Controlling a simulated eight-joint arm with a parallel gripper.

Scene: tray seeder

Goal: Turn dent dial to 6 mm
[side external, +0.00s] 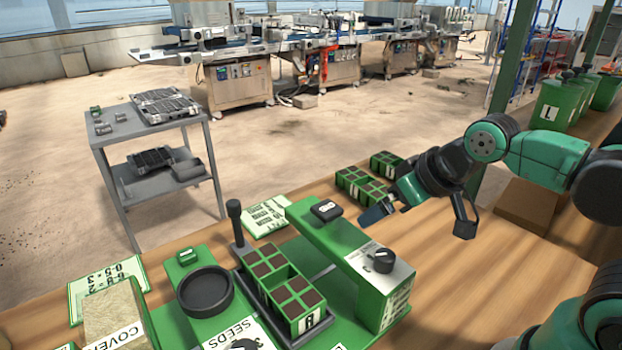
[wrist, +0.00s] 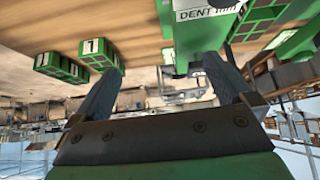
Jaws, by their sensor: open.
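The dent dial (side external: 383,260) is a round black knob on the white panel at the right end of the green seeder arm (side external: 335,238). Its setting is too small to read. My gripper (side external: 372,214) is open and empty, above and behind the dial and apart from it. In the wrist view, the two fingers of my gripper (wrist: 166,68) are spread wide. A green block with a white "DENT mm" label (wrist: 208,9) shows beyond them at the top edge. The dial knob itself is not clearly visible there.
A green tray with soil cells (side external: 317,318) sits left of the dial panel. Small green cell trays (side external: 362,186) stand behind my gripper, and they show in the wrist view (wrist: 98,52). A black tool (side external: 235,222) stands upright at the left.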

